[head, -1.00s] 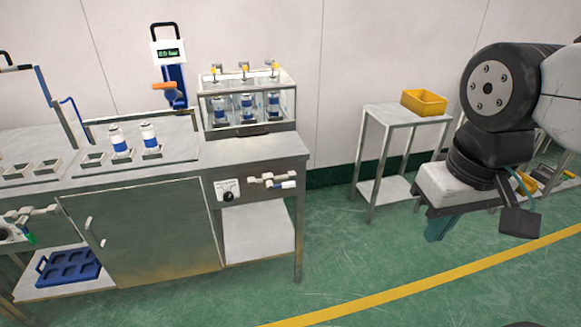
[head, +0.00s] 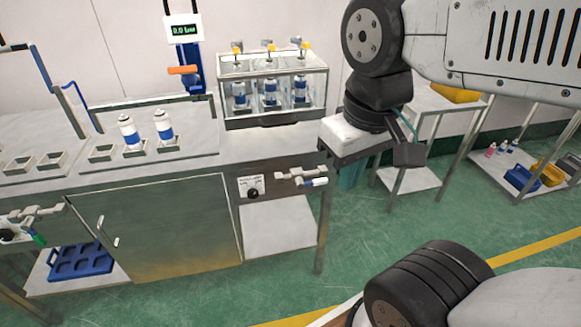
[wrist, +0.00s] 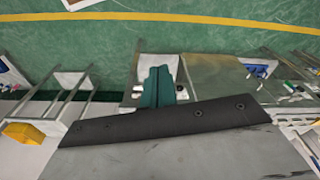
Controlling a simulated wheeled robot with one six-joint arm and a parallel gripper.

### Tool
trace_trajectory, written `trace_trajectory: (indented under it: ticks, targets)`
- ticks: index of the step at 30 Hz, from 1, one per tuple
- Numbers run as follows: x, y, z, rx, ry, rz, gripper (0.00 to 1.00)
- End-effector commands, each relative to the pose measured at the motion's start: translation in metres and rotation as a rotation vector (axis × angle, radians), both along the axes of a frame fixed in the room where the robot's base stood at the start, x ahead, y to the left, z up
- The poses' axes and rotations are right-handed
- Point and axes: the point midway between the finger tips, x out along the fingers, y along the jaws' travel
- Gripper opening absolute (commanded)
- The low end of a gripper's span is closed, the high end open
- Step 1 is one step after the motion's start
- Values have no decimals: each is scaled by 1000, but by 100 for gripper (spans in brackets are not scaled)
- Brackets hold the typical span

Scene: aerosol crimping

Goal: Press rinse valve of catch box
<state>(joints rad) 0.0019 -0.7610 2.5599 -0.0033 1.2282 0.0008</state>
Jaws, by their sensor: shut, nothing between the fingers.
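A clear-fronted metal box (head: 272,117), which looks like the catch box, stands on the bench's right end. It holds three white-and-blue cans (head: 270,92). Three valve-like fittings with yellow tops (head: 269,46) stand above it; I cannot tell whether one is the rinse valve. In the wrist view the teal fingers (wrist: 158,85) are shut together and empty.
Two white-and-blue cans (head: 131,132) stand in square holders on the bench. An orange-handled blue device (head: 184,70) stands behind. A side table with a yellow bin (head: 455,93) is behind my arm. Green floor (head: 275,285) lies open in front.

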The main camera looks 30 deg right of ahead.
Motion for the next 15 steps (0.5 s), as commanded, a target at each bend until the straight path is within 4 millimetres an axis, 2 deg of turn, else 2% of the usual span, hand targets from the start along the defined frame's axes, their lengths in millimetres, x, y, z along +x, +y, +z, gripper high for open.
trace_trajectory:
  ticks: [11,15]
  targets:
    - [0,0,0,0,0,0,0]
    - [12,-3,1,0,6,-11,0]
